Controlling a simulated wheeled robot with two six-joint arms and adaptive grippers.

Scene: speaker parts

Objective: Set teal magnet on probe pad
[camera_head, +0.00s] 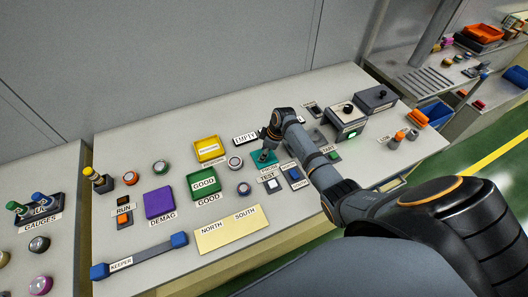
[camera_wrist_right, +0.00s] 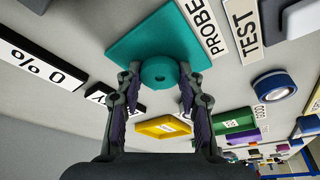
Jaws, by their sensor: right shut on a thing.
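The teal probe pad (camera_wrist_right: 140,40), beside a PROBE label (camera_wrist_right: 203,22), lies directly behind the magnet in the right wrist view. I cannot tell whether the magnet touches it. In the head view my right gripper (camera_head: 266,146) points down over the teal pad (camera_head: 263,159), and hides most of the magnet. My left gripper is not in view.
Near the pad are a TEST button (camera_head: 274,186), a green GOOD tray (camera_head: 203,184), a yellow tray (camera_head: 209,148) and several loose round magnets. A purple DEMAG pad (camera_head: 158,203) and a North/South plate (camera_head: 228,230) lie further left and front. Grey boxes (camera_head: 344,117) stand right.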

